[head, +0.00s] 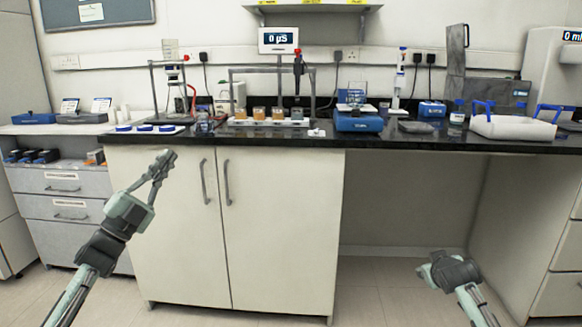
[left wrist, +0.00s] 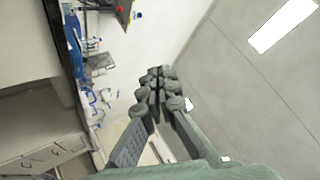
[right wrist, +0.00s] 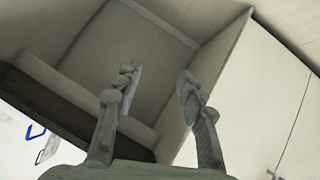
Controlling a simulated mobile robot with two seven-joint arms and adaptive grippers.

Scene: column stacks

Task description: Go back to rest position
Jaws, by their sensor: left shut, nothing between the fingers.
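My left gripper (head: 164,162) is raised in front of the white cabinet doors, just below the edge of the black bench top (head: 330,139). In the left wrist view its fingers (left wrist: 157,80) are together with nothing between them. My right gripper (head: 428,270) is low at the right in the head view, in front of the open space under the bench, and partly hidden by its own wrist. In the right wrist view its two fingers (right wrist: 158,78) stand apart and empty. Neither gripper touches anything that I can see.
On the bench stand a rack with beakers (head: 268,122), a blue balance (head: 358,122), a white tray with blue handles (head: 512,127) and a stand (head: 170,75). A cabinet (head: 268,220) fills the front left. The knee space (head: 410,195) under the right side is clear.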

